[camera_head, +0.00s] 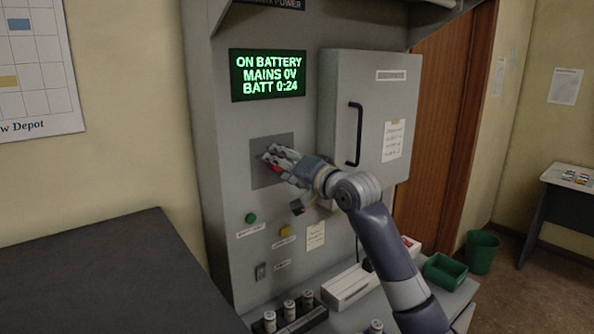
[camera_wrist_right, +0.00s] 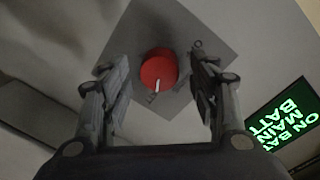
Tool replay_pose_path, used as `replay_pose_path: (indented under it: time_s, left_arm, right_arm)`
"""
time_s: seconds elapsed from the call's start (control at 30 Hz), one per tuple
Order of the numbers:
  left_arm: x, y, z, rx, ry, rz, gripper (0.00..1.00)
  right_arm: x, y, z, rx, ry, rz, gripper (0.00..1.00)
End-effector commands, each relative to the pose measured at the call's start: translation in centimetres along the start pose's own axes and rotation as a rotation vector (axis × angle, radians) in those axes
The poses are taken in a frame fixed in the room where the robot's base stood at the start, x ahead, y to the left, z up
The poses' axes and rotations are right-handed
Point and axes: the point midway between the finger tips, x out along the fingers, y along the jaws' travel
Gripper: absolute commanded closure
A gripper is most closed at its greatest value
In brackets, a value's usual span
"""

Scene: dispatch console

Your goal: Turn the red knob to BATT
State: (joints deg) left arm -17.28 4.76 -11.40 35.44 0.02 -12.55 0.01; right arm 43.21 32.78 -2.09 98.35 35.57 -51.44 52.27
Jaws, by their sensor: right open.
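The red knob (camera_wrist_right: 158,69) is round with a white pointer line, on a square grey plate (camera_wrist_right: 205,36) on the console front. In the head view the knob (camera_head: 275,168) is mostly hidden behind my right gripper (camera_head: 271,160). In the right wrist view my right gripper (camera_wrist_right: 163,92) is open, with one finger on each side of the knob and gaps between. The plate's position labels are not readable. The screen (camera_head: 268,75) reads "ON BATTERY, MAINS 0V, BATT 0:24". My left gripper is not in view.
A grey cabinet door (camera_head: 370,100) with a black handle stands right of the plate. Below the plate are a green button (camera_head: 251,218), a yellow button (camera_head: 285,231) and a small switch (camera_head: 260,272). Several cylinders stand in a black holder (camera_head: 305,321) on the ledge. A dark tabletop (camera_head: 110,275) lies left.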

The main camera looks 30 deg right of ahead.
Motion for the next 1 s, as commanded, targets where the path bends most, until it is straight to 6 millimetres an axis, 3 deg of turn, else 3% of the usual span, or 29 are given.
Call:
replay_pose_path:
  time_s: [0.53, 0.7, 1.0]
  left_arm:
    - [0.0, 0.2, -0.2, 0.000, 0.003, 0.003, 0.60]
    - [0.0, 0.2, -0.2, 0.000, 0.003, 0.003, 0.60]
    - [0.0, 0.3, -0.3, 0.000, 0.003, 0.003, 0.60]
  right_arm:
    - [-9.6, 0.1, 0.1, -0.002, -0.001, 0.002, 0.45]
    - [-10.9, 0.1, 0.1, -0.001, -0.002, 0.001, 0.45]
    - [-11.1, 0.1, 0.1, -0.001, -0.002, 0.001, 0.45]
